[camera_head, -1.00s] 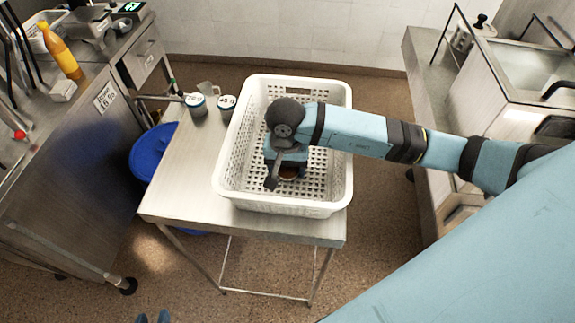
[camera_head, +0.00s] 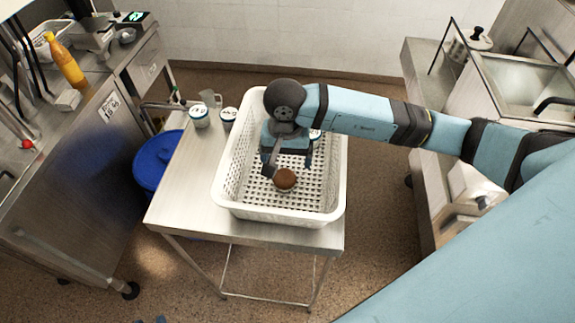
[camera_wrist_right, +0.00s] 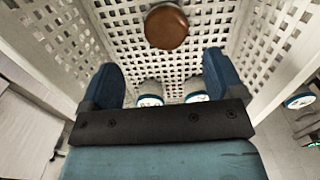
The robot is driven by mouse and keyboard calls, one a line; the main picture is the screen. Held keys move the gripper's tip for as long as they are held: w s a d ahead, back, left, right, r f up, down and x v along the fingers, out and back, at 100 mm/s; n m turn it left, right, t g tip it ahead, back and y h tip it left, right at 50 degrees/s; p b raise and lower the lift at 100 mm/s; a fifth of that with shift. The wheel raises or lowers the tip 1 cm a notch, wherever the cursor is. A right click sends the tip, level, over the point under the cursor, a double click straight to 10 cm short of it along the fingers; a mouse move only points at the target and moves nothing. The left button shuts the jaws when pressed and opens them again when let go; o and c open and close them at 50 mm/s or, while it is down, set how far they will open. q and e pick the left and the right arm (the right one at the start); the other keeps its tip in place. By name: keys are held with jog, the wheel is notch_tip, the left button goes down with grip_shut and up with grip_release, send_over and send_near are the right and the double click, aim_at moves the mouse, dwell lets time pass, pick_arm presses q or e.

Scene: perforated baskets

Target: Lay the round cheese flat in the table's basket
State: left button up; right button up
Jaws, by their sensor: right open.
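The round cheese (camera_head: 285,179), a brown disc, lies on the floor of the white perforated basket (camera_head: 224,190) on the steel table. It looks flat, and it also shows at the top of the right wrist view (camera_wrist_right: 166,26). My right gripper (camera_head: 288,161) is in the basket, pointing down, open and empty. The cheese is clear of both fingers, just on the near side of them in the head view. In the right wrist view the gripper (camera_wrist_right: 163,66) has its blue fingers wide apart. Only dark blue tips, probably my left gripper (camera_head: 153,320), show at the bottom edge.
Two white tubs (camera_wrist_right: 149,93) stand between the fingers in the right wrist view, seemingly in the basket. Two more lidded tubs (camera_head: 199,116) and a jug (camera_head: 211,98) stand on the table (camera_head: 185,190) left of the basket. The table's near left is bare.

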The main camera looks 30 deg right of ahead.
aim_at(287, 177)
notch_tip(287, 177, up, 4)
jog(key=shift+f+p, duration=0.1)
jog(key=shift+p, duration=0.25)
